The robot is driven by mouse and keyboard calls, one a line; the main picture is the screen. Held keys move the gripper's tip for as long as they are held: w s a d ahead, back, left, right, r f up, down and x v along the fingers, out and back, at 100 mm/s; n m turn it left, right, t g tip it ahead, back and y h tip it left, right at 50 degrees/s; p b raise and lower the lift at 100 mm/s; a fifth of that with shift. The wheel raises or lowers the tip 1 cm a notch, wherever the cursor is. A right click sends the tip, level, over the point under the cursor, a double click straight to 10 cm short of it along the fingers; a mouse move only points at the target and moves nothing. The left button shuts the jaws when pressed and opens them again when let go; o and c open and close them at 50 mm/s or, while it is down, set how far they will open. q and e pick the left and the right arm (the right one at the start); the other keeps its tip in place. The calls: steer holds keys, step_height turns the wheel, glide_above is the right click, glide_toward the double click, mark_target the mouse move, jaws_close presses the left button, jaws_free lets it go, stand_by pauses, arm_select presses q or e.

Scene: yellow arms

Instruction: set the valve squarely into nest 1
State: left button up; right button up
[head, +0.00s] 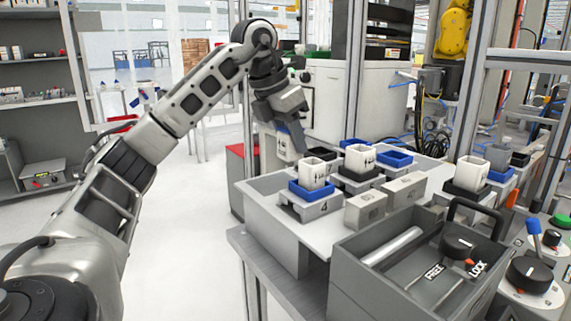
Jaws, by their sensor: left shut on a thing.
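A white block-shaped valve (313,172) with dark marks on its front stands upright in a blue-rimmed nest (300,190) at the left of the bench. The nest is on a grey stand (313,208) whose front mark is too small to read. My left gripper (300,146) comes down from above and behind, its fingers at the valve's upper left edge. It is shut on the valve; the grip itself is partly hidden. I cannot tell whether the valve is fully seated. My right gripper is not in view.
Other white blocks stand in dark holders (361,174) at the middle and right. Blue trays (395,158) are behind. Grey blocks (366,208) sit in front. A grey open box (345,272) with a handle and a FREE/LOCK knob (458,243) fills the front right.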

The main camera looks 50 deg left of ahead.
mark_target(285, 160)
arm_select(q)
steer(key=f, duration=0.1)
steer(key=a+f+b, duration=0.1)
steer(key=f, duration=0.1)
steer(key=a+f, duration=0.1)
steer(key=f, duration=0.1)
steer(key=shift+w, duration=0.15)
steer(key=shift+f, duration=0.15)
steer(key=shift+f, duration=0.1)
steer(key=o, duration=1)
